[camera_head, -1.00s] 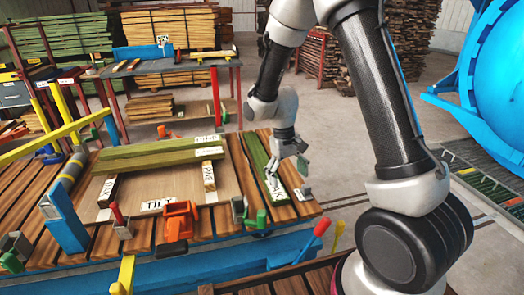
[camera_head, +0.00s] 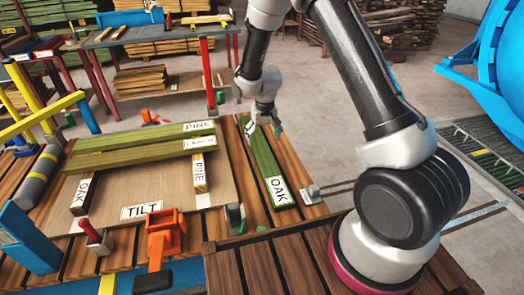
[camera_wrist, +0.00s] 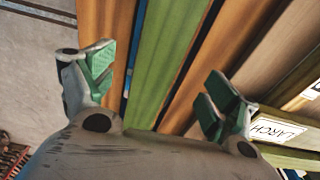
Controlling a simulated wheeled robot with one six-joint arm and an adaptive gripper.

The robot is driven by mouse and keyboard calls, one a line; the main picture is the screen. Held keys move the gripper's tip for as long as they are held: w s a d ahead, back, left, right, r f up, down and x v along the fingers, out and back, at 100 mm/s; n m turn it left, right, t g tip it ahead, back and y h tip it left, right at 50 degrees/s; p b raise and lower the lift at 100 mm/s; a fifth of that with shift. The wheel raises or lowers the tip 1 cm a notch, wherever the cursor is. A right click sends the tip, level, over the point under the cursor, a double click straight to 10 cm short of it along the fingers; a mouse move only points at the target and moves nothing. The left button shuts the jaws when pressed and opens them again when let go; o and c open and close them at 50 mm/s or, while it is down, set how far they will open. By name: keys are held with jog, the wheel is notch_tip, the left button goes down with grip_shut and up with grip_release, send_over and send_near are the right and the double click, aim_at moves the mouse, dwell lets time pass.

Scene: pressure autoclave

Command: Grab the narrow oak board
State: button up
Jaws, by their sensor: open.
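The narrow oak board (camera_head: 262,158) is a long green-tinted plank with a white OAK label on its near end. It lies flat on the slatted table's right side. My gripper (camera_head: 264,118) is over its far end, pointing down, with nothing held. In the wrist view my gripper (camera_wrist: 158,80) has its green-padded fingers apart, and the green board (camera_wrist: 172,50) runs between them in the picture. I cannot tell how high the fingertips are above it. A short block (camera_head: 84,194) at the left also has an OAK label.
Left of the board lie a TILT panel (camera_head: 125,190), green planks labelled PINE and LARCH (camera_head: 150,152), and a short PINE block (camera_head: 199,180). An orange clamp (camera_head: 164,238) and a grey-green clamp (camera_head: 235,218) stand near the front edge. Blue machinery is at the right.

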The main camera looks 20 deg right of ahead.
aim_at(262, 150)
jog(key=f, duration=0.2)
jog(key=w+f, duration=0.1)
jog(key=f, duration=0.4)
jog(key=shift+w+f, duration=0.2)
jog(key=shift+f, duration=0.15)
jog(key=c, duration=1.7)
jog(key=shift+r, duration=0.1)
